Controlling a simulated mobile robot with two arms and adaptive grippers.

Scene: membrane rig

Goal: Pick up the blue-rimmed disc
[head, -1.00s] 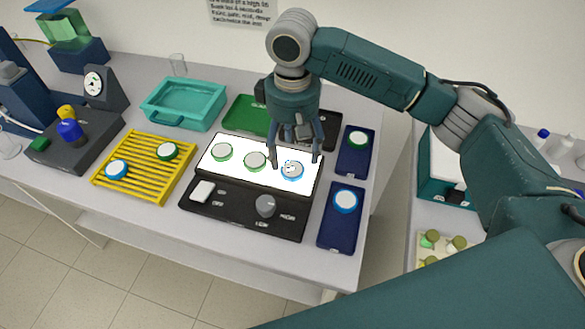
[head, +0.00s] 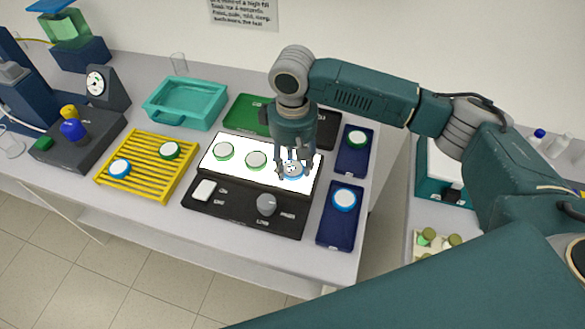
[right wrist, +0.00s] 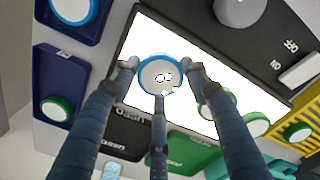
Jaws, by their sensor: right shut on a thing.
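A blue-rimmed disc (head: 291,170) with a white, dark-marked face lies at the right end of the lit white panel; it also shows in the right wrist view (right wrist: 153,72). My right gripper (head: 294,172) points down over it, its three fingers shut around the disc's rim. In the right wrist view the fingertips (right wrist: 161,72) sit at its edge. I cannot see a gap between disc and panel. Other blue-rimmed discs lie on the yellow rack (head: 119,168) and on the front blue tray (head: 344,199). My left gripper is out of view.
Two green-rimmed discs (head: 224,151) (head: 256,160) lie left on the panel (head: 240,143). The panel's black base has a knob (head: 266,204). Blue trays (head: 337,232) stand close on the right, a green mat (head: 242,113) behind, a teal basin (head: 185,105) back left.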

